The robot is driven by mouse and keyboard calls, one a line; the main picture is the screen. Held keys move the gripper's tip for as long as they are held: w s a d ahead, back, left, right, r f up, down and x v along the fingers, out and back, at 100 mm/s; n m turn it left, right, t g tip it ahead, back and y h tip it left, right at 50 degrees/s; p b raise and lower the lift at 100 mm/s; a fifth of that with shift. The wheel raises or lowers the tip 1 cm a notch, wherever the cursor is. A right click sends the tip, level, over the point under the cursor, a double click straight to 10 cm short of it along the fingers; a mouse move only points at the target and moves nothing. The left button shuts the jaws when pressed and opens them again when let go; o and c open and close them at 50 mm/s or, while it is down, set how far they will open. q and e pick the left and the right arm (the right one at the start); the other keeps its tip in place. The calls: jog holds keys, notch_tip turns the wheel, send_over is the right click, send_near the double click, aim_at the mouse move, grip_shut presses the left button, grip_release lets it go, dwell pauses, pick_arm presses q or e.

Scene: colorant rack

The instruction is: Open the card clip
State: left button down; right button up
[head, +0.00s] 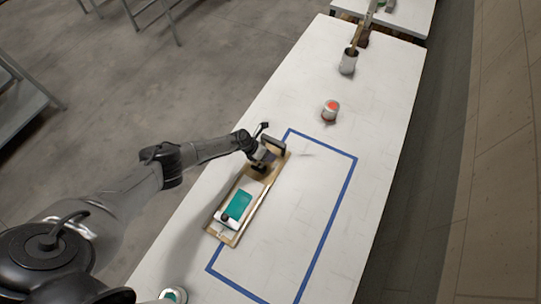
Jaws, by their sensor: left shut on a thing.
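A tan wooden board (213,229) lies on the white table at the left edge of a blue rectangle outline. A white card with a teal patch (239,206) lies on the board's near half. My left gripper (262,164) is over the board's far end, shut on a small dark part there that I take to be the card clip. The gripper hides most of the clip, so I cannot tell how far it is open. My right gripper is not in view.
The blue outline (333,232) encloses bare white table. A can with a red-orange top (330,110) stands beyond it, and a grey container (348,62) holding a stick stands farther back. Another can with a teal top (173,295) is at the bottom edge.

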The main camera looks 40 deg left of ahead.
pick_arm(q)
jog(key=shift+w+f, duration=0.1)
jog(key=shift+f, duration=0.05)
dwell(0.3)
jog(key=c, duration=0.8)
grip_release()
jog(key=shift+s+a+r, duration=0.2)
jog(key=shift+a+r, duration=0.1)
jog(key=shift+r, duration=0.25)
jog(key=shift+w+p+v, duration=0.2)
jog(key=shift+p+v, duration=0.95)
jog(key=shift+v, duration=5.15)
